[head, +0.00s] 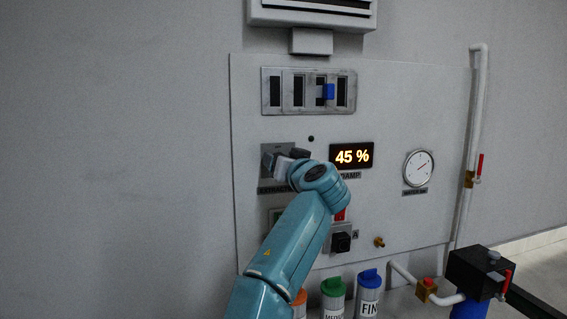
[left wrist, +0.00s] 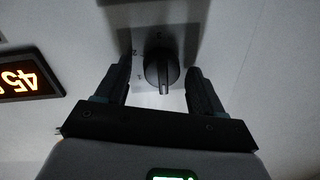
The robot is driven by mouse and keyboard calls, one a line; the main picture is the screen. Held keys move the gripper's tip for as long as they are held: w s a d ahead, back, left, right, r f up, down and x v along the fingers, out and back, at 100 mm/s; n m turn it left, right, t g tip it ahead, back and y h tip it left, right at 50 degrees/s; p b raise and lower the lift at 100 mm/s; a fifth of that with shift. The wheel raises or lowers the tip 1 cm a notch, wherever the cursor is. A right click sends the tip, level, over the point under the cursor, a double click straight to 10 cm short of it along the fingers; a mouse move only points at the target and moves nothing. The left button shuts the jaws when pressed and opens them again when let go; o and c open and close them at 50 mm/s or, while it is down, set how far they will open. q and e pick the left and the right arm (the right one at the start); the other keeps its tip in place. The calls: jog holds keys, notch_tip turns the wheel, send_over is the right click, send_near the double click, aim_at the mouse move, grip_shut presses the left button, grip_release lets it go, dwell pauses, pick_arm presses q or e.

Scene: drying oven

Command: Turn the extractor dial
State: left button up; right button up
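The extractor dial (left wrist: 162,70) is a round black knob with a raised grip bar, on a pale plate in the left wrist view. My left gripper (left wrist: 159,78) is open, with one finger on each side of the dial. Gaps show between the fingers and the knob. In the head view my left gripper (head: 288,160) is in front of the dial's grey plate (head: 270,149) and hides the knob. The label (head: 268,189) under the plate is partly covered. My right gripper is in neither view.
A lit display (head: 351,156) reading 45 % is right of the plate. A slider panel (head: 308,91) with a blue tab is above. A gauge (head: 418,168) and pipe (head: 474,150) are at the right. Several capped containers (head: 334,299) stand below, beside my arm.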

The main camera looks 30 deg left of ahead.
pick_arm(q)
jog(key=b+v, duration=0.9)
jog(key=v, duration=0.7)
jog(key=shift+s+d, duration=0.15)
jog(key=shift+d, duration=0.05)
